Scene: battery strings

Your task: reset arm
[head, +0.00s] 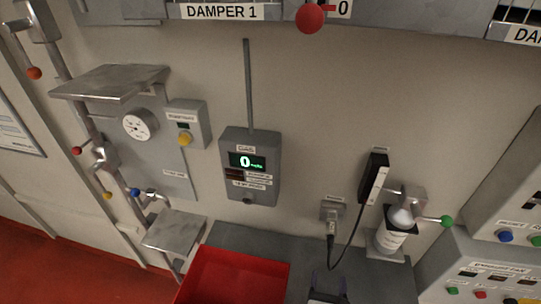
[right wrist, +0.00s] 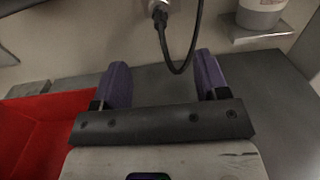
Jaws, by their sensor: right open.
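My right gripper (head: 329,284) shows at the bottom edge of the head view, in front of the grey bench. In the right wrist view my right gripper (right wrist: 162,70) has its two purple fingers wide apart with nothing between them. Beyond the fingers are the grey bench top (right wrist: 150,88) and a hanging black cable (right wrist: 181,70). My left gripper is in neither view.
A red bin (head: 238,270) stands left of my right gripper. A handset (head: 374,178) with a cable to a wall socket (head: 332,210) hangs at right. A bottle (head: 390,238) sits on a bracket. A meter (head: 250,165) reads 0. Control panels (head: 482,268) are far right.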

